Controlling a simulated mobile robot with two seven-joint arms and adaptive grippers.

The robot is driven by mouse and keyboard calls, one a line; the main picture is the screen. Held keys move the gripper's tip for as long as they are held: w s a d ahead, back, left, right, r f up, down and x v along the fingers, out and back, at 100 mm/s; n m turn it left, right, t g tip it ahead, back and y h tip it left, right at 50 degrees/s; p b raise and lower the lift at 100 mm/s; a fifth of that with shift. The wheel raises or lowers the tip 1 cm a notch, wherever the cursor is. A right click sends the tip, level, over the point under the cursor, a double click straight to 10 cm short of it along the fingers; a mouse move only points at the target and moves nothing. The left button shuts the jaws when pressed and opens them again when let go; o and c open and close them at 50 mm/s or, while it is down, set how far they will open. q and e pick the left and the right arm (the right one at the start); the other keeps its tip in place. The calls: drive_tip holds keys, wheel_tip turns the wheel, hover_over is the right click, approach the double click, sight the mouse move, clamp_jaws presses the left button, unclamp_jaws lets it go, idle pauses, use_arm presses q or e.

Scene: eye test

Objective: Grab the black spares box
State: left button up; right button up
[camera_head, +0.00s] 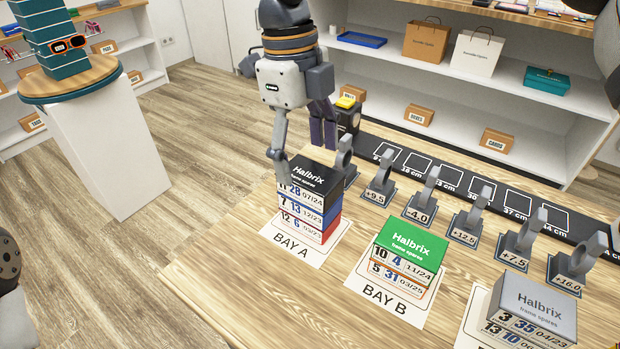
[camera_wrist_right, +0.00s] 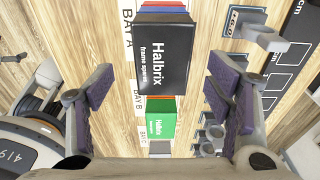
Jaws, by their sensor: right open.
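The black spares box (camera_head: 314,178), labelled Halbrix frame spares, lies on top of the BAY A stack, with a blue box (camera_head: 332,214) and a red box (camera_head: 329,231) under it. My right gripper (camera_head: 302,150) is open above and around the black box's far end, coming from the top of the head view. In the right wrist view the black box (camera_wrist_right: 163,58) shows between the two open fingers (camera_wrist_right: 160,85), with a gap on each side. My left gripper is not in view.
A green-topped stack (camera_head: 412,240) stands on BAY B, and a grey-topped stack (camera_head: 535,303) at the lower right. A row of grey numbered stands (camera_head: 420,208) runs behind them. A black size strip (camera_head: 455,180) lies along the table's back. Bare wood (camera_head: 235,275) is at the left.

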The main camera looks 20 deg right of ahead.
sight(310, 173)
drive_tip(key=f, duration=0.4)
drive_tip(key=shift+s+d+f, duration=0.25)
drive_tip(key=shift+d, duration=0.1)
drive_tip(key=c, duration=1.3)
drive_tip(key=shift+r, duration=0.1)
